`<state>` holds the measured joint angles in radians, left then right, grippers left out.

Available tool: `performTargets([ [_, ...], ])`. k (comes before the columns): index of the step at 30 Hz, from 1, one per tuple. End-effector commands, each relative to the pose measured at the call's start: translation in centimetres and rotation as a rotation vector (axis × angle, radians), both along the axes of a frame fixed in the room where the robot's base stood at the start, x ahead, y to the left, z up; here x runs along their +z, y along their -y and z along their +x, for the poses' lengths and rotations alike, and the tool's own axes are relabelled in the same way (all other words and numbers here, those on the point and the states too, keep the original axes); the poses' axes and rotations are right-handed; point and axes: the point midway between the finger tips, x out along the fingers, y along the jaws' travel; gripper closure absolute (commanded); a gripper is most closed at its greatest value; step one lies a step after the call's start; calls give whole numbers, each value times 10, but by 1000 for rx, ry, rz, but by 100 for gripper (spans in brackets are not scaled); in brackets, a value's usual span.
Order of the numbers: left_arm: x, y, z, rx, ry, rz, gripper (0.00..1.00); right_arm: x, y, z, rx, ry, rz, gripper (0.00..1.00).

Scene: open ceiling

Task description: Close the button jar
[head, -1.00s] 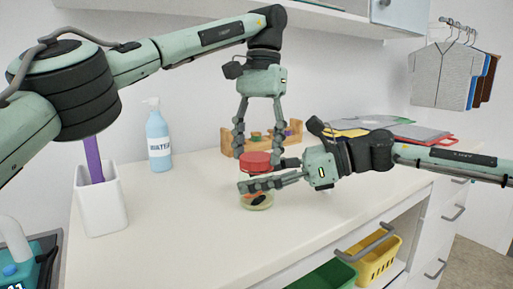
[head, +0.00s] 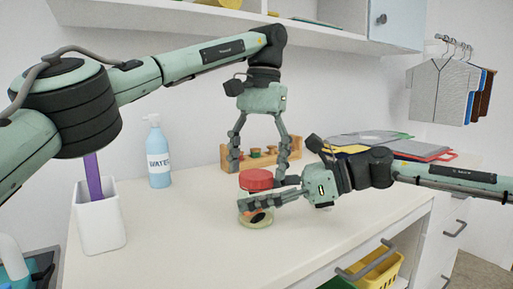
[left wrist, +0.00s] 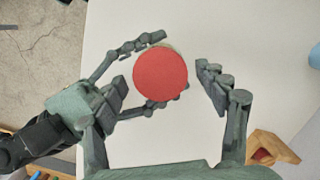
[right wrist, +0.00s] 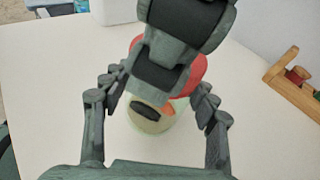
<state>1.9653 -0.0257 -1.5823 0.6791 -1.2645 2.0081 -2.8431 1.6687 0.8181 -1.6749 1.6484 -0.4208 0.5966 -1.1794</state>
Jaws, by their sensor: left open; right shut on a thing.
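The button jar (head: 258,219) stands upright on the counter, its clear body showing dark and pale contents. Its red lid (head: 257,180) sits over the jar's top; whether it is fully seated cannot be told. In the left wrist view the lid (left wrist: 160,75) is a red disc between the fingers. My left gripper (head: 261,172) is open above the lid, its fingers spread to either side and apart from it. My right gripper (head: 258,203) is shut on the jar body from the right. In the right wrist view the jar (right wrist: 150,115) is partly hidden by my left gripper.
A water bottle (head: 158,153) and a white cup (head: 101,225) stand at the left. A wooden rack (head: 235,160) is behind the jar, and folders (head: 400,149) lie at the back right. The counter front (head: 200,255) is clear.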

Motion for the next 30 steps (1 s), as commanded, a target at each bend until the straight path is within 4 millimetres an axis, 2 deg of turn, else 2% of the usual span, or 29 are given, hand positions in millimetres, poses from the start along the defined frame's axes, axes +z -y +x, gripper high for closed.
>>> performTargets([
  [5, 8, 0, 0, 326, 39, 34, 27, -1, 0, -1, 2, -2, -2, 100],
  [30, 55, -1, 0, 2463, 163, 176, 27, -1, 0, -1, 2, -2, -2, 100],
])
